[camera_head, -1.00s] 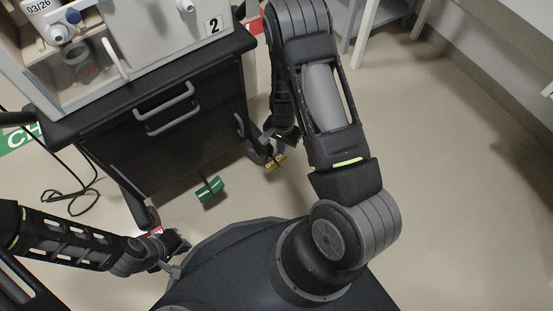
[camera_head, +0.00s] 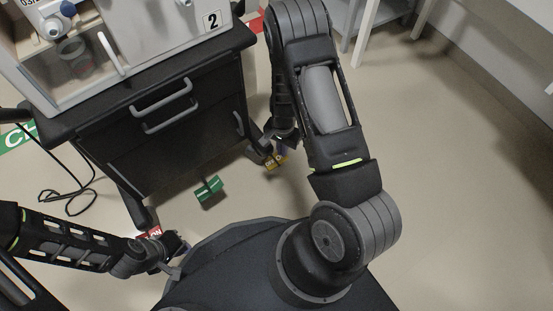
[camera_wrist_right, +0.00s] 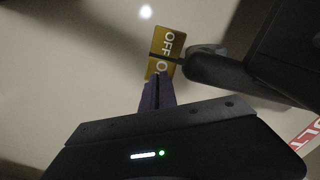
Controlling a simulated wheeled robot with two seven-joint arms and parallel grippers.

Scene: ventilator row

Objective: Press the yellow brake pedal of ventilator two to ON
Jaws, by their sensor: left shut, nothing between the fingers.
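Ventilator two (camera_head: 150,45), marked with a black 2, stands on a dark drawer cart at the upper left. Its yellow brake pedal (camera_head: 281,161) is low by the cart's right front leg, partly hidden by my right arm. In the right wrist view the pedal (camera_wrist_right: 166,42) shows OFF and a partly covered second word. My right gripper (camera_wrist_right: 157,80) looks shut, its purple fingertips overlapping the pedal's near edge in the picture; I cannot tell whether they touch. In the head view this gripper (camera_head: 283,145) is mostly hidden. My left gripper (camera_head: 184,246) is shut and empty beside my base.
A green pedal (camera_head: 208,190) sits under the cart's front. A red pedal (camera_head: 149,234) is by the left front leg, close to my left gripper. A cable (camera_head: 68,195) lies on the floor at left. The floor at right is clear.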

